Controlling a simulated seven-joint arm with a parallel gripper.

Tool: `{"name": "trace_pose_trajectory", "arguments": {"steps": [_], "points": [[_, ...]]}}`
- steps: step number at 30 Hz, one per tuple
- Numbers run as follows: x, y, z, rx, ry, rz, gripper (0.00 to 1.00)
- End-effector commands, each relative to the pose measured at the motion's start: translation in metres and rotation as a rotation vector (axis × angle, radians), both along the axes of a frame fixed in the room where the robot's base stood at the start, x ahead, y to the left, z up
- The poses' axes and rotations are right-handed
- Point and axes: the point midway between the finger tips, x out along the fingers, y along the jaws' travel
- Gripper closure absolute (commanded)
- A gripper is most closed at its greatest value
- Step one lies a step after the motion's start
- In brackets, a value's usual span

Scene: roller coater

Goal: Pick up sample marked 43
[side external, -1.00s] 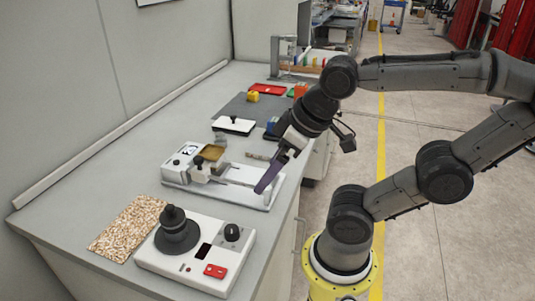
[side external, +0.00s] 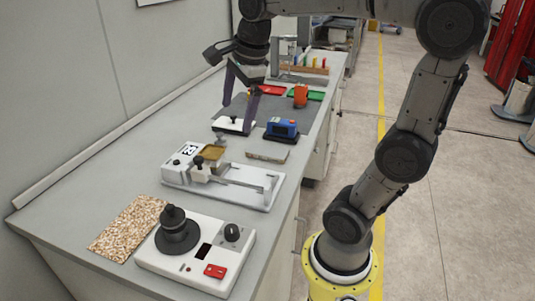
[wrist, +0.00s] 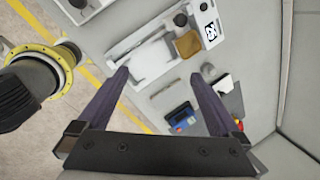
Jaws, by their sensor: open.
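I cannot read a sample marked 43 in any view. A flat brownish-grey piece (side external: 268,156) lies on the bench behind the white coater (side external: 232,185); I cannot see a number on it. The coater carries a tan pad (side external: 212,152) and a black-and-white mark, which also shows in the wrist view. My gripper (side external: 237,119) is open and empty, pointing down over the far part of the bench, in front of the white plate with a black knob in the side view. In the wrist view its two purple fingers (wrist: 160,74) are spread wide, with bench between them.
An orange block (side external: 300,96), red tray (side external: 270,90) and green tray (side external: 315,96) lie farther back. A white device with a dark knob (side external: 205,255) and a speckled slab (side external: 125,228) occupy the front.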

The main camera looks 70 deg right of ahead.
Motion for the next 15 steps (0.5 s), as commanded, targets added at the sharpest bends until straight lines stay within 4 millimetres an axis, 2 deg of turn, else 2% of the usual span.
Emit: {"name": "trace_pose_trajectory", "arguments": {"steps": [1, 3, 6, 9, 12, 15], "points": [[0.013, -0.024, -0.004, 0.040, 0.026, -0.162, 0.00], [0.026, -0.059, -0.012, 0.093, 0.054, -0.393, 0.00], [0.036, -0.111, -0.029, 0.149, 0.096, -0.661, 0.00], [0.034, -0.158, -0.051, 0.181, 0.142, -0.811, 0.00], [0.024, -0.193, -0.074, 0.202, 0.183, -0.892, 0.00], [0.012, -0.209, -0.090, 0.221, 0.216, -0.941, 0.00]]}}
